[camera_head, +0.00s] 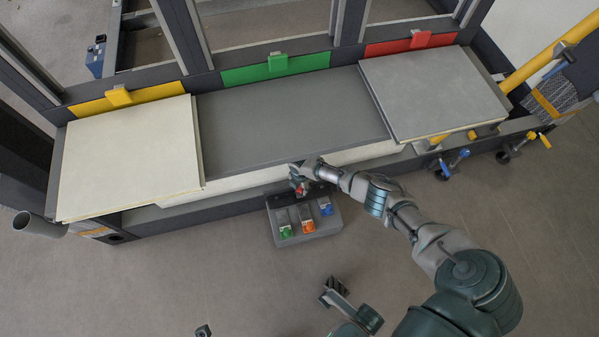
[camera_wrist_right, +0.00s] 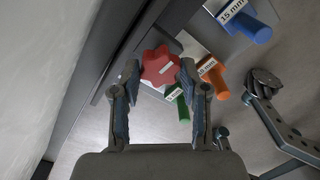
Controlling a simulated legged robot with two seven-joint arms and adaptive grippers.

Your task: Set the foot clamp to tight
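A red star-shaped knob with a white label (camera_wrist_right: 160,66), the likely foot clamp, lies between my right gripper's fingers in the right wrist view. In the head view my right gripper (camera_head: 299,184) is low at the frame's front edge and mostly hides the red knob. A dark two-pronged part of mine (camera_head: 334,291), possibly my left gripper, shows at the bottom; its opening is unclear.
A grey tray (camera_head: 333,224) beside the frame holds green (camera_head: 285,229), orange (camera_head: 307,222) and blue (camera_head: 325,206) labelled pieces. Behind it, the container frame carries a pale left panel (camera_head: 130,155) and grey right panel (camera_head: 430,90). Floor to the tray's left is clear.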

